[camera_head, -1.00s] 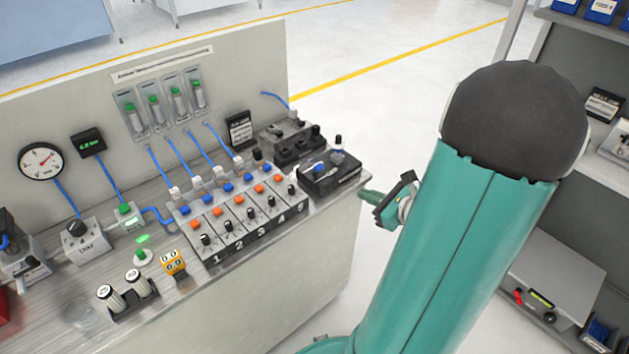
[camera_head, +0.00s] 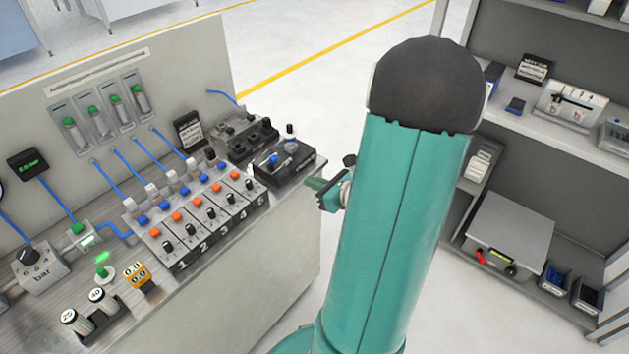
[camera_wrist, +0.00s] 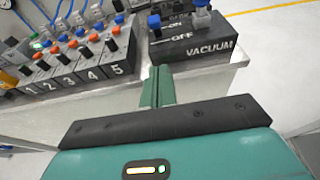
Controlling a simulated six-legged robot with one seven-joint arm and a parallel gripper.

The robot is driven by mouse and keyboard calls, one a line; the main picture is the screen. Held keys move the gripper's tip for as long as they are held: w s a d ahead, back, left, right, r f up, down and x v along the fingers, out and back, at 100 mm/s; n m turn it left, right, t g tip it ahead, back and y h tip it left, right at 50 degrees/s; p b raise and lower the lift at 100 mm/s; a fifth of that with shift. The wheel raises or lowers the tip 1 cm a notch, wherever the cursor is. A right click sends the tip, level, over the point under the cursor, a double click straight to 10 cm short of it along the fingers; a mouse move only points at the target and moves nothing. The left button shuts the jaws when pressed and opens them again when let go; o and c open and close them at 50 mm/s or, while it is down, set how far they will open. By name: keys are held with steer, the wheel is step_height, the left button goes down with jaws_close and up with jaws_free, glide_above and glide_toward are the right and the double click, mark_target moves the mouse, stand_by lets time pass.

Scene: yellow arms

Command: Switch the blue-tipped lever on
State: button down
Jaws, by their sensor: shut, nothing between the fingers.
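The blue-tipped lever (camera_wrist: 154,22) stands on a dark box marked VACUUM (camera_wrist: 205,45), with ON and OFF labels on its top. In the head view the blue tip (camera_head: 273,160) shows on the box at the right end of the bench. My gripper (camera_wrist: 162,72) is shut and empty, in front of the box and below the lever in the picture; its fingers appear apart from the lever. In the head view the gripper (camera_head: 312,184) is just right of the box.
A row of numbered valve blocks (camera_head: 205,225) with orange and blue buttons and black knobs lies left of the box. Blue hoses run to the back panel (camera_head: 190,70). A shelf unit (camera_head: 560,135) stands at right. Clear floor lies between bench and shelves.

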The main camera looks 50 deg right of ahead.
mark_target(272, 162)
steer(key=x, duration=0.3)
steer(key=r+x, duration=0.1)
steer(key=x, duration=0.1)
steer(key=r+x, duration=0.1)
steer(key=x, duration=0.2)
steer(key=shift+w+a+f, duration=0.1)
steer(key=shift+w+f, duration=0.05)
steer(key=shift+w, duration=0.5)
steer(key=shift+w+r, duration=0.25)
steer(key=shift+w, duration=0.25)
